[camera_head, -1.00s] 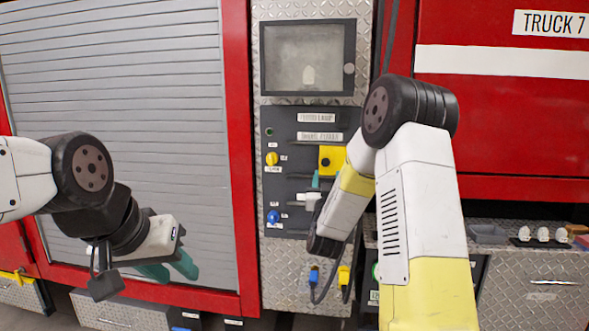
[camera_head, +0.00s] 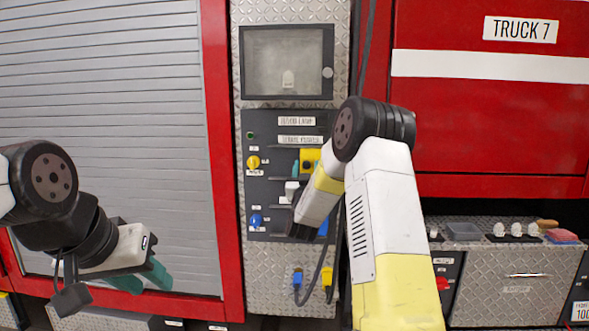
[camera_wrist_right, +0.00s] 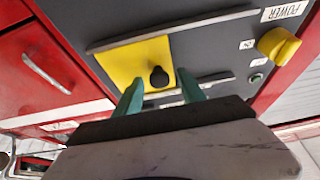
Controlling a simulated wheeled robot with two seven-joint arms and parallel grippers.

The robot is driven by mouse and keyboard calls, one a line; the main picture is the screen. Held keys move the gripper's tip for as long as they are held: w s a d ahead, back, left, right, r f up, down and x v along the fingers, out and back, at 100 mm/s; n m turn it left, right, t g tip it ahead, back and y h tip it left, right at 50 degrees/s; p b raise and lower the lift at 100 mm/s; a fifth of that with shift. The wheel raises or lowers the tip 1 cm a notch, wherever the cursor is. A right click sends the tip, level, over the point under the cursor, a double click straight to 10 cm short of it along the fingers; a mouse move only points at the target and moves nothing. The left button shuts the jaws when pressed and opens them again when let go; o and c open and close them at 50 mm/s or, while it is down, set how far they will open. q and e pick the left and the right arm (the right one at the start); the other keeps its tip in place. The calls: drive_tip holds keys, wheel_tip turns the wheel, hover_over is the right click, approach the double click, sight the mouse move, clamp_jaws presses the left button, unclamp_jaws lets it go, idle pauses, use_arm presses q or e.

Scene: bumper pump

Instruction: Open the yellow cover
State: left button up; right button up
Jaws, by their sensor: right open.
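The yellow cover (camera_head: 311,157) is a small square plate on the dark control panel, partly hidden by my right arm in the head view. In the right wrist view the yellow cover (camera_wrist_right: 128,63) lies flat, with a black knob on its lower part. My right gripper (camera_wrist_right: 161,84) is open, its teal fingers pointing at the cover's lower edge with the knob between them in the picture. I cannot tell whether they touch it. In the head view one right fingertip shows just left of the cover. My left gripper (camera_head: 142,278) is open and empty, low in front of the grey shutter.
The panel (camera_head: 262,205) also carries a yellow knob (camera_head: 253,162) and a blue knob (camera_head: 255,220). A framed window (camera_head: 287,62) is above it. Blue and yellow plugs hang below. A ledge with small items is at right. The shutter (camera_head: 110,120) fills the left.

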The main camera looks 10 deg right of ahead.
drive_tip(key=shift+c, duration=0.2)
clamp_jaws()
drive_tip(key=shift+a, duration=0.1)
idle(1.0)
